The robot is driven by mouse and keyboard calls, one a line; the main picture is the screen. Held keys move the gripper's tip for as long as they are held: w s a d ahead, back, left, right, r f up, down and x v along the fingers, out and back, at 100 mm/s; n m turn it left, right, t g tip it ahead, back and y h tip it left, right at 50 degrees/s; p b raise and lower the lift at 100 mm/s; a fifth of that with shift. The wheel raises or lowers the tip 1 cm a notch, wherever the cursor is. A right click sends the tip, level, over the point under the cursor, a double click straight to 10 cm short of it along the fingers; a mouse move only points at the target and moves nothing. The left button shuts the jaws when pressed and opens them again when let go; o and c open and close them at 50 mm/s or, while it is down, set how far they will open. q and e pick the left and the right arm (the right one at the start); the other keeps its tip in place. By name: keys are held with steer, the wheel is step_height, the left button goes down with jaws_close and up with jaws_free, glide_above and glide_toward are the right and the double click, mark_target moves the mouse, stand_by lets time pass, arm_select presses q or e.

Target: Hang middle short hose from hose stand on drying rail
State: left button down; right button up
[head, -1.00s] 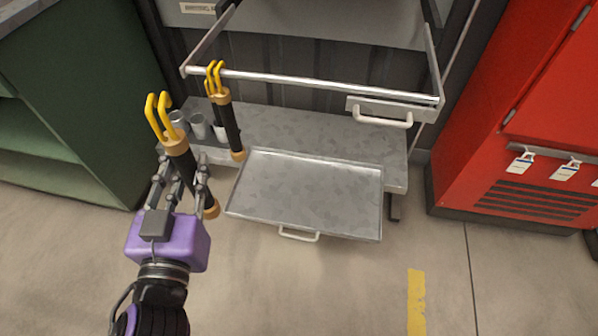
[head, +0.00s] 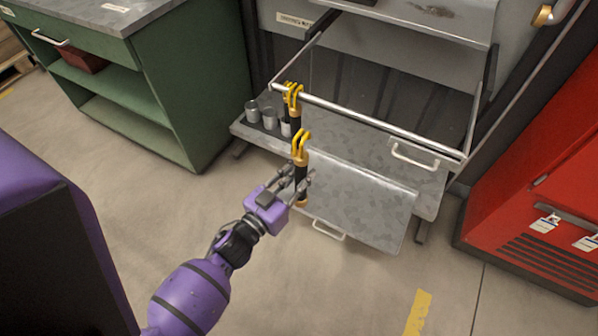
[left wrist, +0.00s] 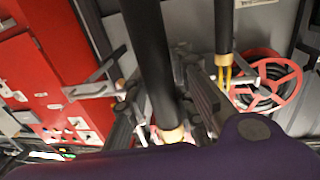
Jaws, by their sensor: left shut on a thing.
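My left gripper (head: 300,180) is shut on a short black hose (head: 301,166) with brass ends and yellow hooks on top. It holds this hose roughly upright in front of the drying rail (head: 380,124), apart from it in the picture. The held hose also crosses the left wrist view (left wrist: 150,50) between the fingers. Grey cups (head: 269,119), perhaps the hose stand, are on the bench at left. My right gripper is not in view.
A metal tray (head: 365,205) with a white handle slopes below the rail, in front of the grey bench (head: 425,188). A green cabinet (head: 160,105) stands left and a red cabinet (head: 535,205) right. The left wrist view shows a red hose reel (left wrist: 290,75).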

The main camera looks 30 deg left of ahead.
arm_select(q)
steer(key=shift+w+d+b, duration=0.1)
steer(key=shift+w+b, duration=0.2)
steer(key=shift+w, duration=1.05)
steer(key=w+f+b, duration=0.1)
steer(key=w+b, duration=0.4)
steer(key=w, duration=0.7)
steer(key=shift+w+d+f, duration=0.2)
steer(key=shift+w+f, duration=0.1)
steer(key=shift+w, duration=0.05)
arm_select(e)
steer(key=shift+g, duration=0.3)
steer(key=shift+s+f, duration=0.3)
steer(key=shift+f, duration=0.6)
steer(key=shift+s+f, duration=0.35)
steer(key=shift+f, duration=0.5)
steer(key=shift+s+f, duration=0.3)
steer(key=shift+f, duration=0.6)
arm_select(q)
steer(key=c, duration=1.4)
jaws_free()
steer(key=shift+s+f, duration=0.15)
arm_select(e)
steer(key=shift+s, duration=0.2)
